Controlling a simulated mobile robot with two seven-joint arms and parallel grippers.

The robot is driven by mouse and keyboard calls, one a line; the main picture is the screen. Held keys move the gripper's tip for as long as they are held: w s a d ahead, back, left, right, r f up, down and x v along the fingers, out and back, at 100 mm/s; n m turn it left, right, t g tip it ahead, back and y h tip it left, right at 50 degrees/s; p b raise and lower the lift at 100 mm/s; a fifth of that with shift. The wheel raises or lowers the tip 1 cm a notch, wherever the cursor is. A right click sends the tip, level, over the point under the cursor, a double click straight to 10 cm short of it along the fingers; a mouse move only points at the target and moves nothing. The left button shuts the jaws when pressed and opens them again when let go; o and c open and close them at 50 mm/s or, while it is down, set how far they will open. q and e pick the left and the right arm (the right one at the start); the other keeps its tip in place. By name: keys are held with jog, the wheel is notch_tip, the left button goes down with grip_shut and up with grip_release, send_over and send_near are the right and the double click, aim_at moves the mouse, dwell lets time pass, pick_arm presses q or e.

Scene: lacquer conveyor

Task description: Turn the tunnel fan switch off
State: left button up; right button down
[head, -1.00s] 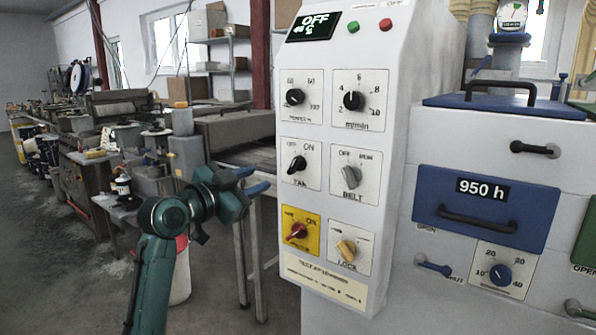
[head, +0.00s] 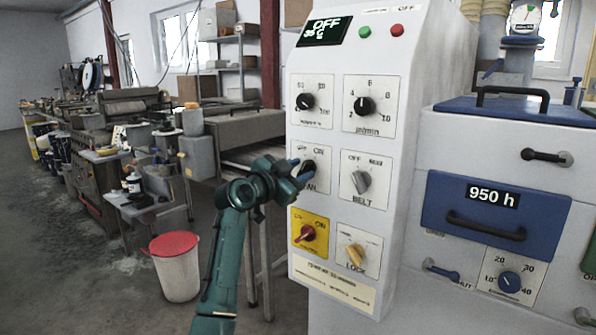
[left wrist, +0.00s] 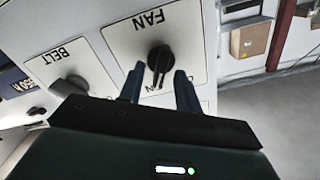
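The FAN switch is a black rotary knob (left wrist: 160,59) on a white plate on the tall control panel. It also shows in the head view (head: 310,168), partly covered by my left gripper. In the wrist view its ridge points toward the plate edge with the ON lettering, part of which a finger hides. My left gripper (head: 300,168) is at this plate. In the wrist view its two blue fingers (left wrist: 158,88) are apart, with the knob just beyond and between their tips. I cannot tell whether they touch it. My right gripper is not in view.
The BELT knob (head: 361,181) sits beside the FAN plate. A red knob on a yellow plate (head: 308,234) and the LOCK knob (head: 354,254) are below. The panel display (head: 325,31) reads OFF. A red-lidded bucket (head: 174,268) stands on the floor at left.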

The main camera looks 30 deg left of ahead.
pick_arm(q)
jog(key=shift+c, duration=0.3)
grip_shut()
